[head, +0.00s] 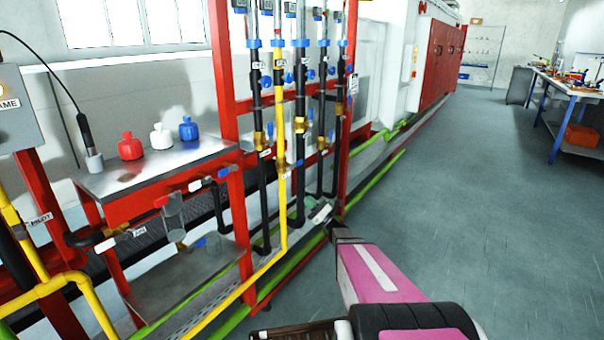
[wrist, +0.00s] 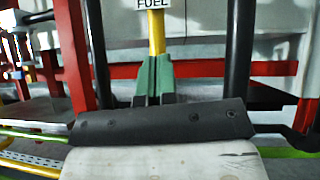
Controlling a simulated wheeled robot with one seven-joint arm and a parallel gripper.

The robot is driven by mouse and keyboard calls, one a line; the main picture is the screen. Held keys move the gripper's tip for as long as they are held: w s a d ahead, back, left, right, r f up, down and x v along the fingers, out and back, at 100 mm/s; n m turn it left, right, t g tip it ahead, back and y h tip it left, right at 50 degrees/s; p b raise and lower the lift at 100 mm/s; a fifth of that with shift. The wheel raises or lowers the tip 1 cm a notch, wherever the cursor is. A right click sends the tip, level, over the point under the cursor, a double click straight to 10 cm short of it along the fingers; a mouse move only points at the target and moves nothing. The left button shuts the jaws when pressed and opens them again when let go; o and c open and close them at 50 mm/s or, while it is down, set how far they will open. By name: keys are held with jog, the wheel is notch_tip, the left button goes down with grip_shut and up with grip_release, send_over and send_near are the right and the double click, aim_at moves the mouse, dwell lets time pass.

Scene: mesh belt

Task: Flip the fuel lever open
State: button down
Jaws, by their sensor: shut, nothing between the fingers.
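A white FUEL label (wrist: 154,4) shows at the top edge of the wrist view, on a yellow pipe (wrist: 157,34). The yellow pipe also shows in the head view (head: 281,118), upright among dark pipes, with brass valve fittings on it. I cannot make out the fuel lever itself or how it stands. My gripper (wrist: 157,60) has its green fingers shut together, with nothing between them. The fingers overlap the yellow pipe's lower part in the wrist view; I cannot tell whether they touch it. In the head view my gripper (head: 313,206) is low, to the right of the yellow pipe's lower bend.
Dark upright pipes (head: 337,100) and red frame posts (head: 223,70) crowd around the yellow pipe. A metal-topped table (head: 155,170) at left holds red, white and blue bottles. The grey floor (head: 460,200) at right is clear up to a far workbench (head: 570,88).

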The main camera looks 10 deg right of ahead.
aim_at(297, 164)
jog(key=d+m+t, duration=0.1)
jog(key=w+d+m+t+h, duration=0.1)
jog(key=t, duration=0.1)
jog(key=shift+d+r+m, duration=0.1)
jog(key=shift+d+m, duration=0.2)
jog(key=shift+d, duration=0.1)
jog(key=shift+r, duration=0.1)
jog(key=s+d+r+x, duration=0.1)
jog(key=r+x, duration=0.1)
jog(key=x, duration=1)
jog(key=shift+r, duration=0.2)
jog(key=shift+w, duration=0.1)
jog(key=shift+d+r+n+g+y, duration=0.15)
jog(key=shift+n+g+y, duration=1)
jog(key=shift+n, duration=0.75)
